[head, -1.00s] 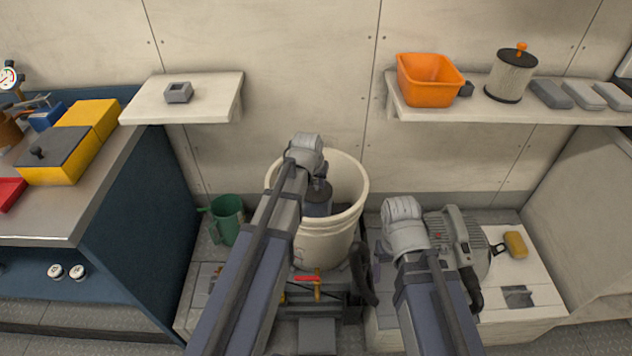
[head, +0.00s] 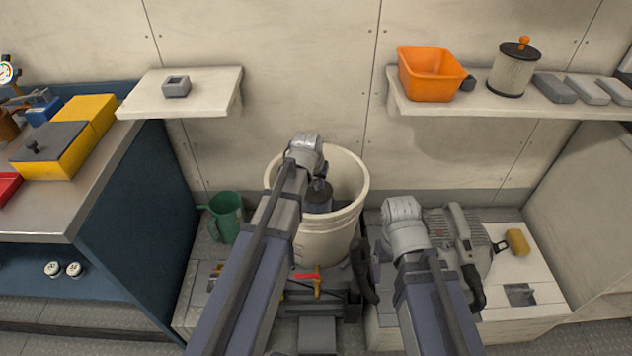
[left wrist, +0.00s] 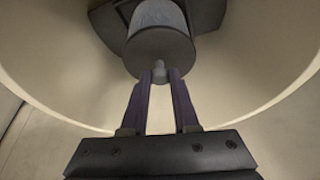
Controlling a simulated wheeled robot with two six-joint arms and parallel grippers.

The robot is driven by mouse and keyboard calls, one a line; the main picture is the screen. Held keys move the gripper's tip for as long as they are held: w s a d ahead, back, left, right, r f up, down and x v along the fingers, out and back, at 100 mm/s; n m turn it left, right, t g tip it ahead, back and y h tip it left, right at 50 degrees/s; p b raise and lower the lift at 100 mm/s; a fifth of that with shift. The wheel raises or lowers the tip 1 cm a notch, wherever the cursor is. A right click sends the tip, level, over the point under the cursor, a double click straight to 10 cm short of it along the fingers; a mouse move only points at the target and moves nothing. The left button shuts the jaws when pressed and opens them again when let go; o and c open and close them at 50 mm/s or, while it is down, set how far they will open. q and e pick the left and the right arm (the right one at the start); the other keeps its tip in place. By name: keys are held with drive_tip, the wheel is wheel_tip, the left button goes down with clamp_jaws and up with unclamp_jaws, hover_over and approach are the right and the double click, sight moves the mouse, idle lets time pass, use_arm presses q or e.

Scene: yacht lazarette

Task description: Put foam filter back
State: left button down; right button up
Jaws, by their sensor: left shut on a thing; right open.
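A blue-grey cylinder with a dark cap and small knob, which I take to be the foam filter (head: 318,204), is inside the cream bucket (head: 328,240). My left gripper (head: 320,184) reaches down into the bucket. In the left wrist view my left gripper (left wrist: 160,76) is shut on the knob of the capped cylinder (left wrist: 158,50). A dark part shows behind the cylinder there; whether they touch, I cannot tell. My right gripper (head: 378,252) is low beside the bucket's right side, open, mostly hidden by its wrist.
A grey motor unit (head: 460,235) and a yellow block (head: 517,242) are on the right bench. A green jug (head: 226,218) stands left of the bucket. The left shelf (head: 150,97) is mostly clear.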

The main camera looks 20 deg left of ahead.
use_arm(q)
drive_tip(key=shift+f, duration=0.15)
idle(0.3)
drive_tip(key=shift+f+b, duration=0.3)
drive_tip(key=shift+b, duration=0.1)
idle(0.5)
drive_tip(key=c, duration=0.6)
unclamp_jaws()
drive_tip(key=p+v, duration=0.7)
drive_tip(key=v, duration=0.1)
drive_tip(key=shift+f, duration=0.1)
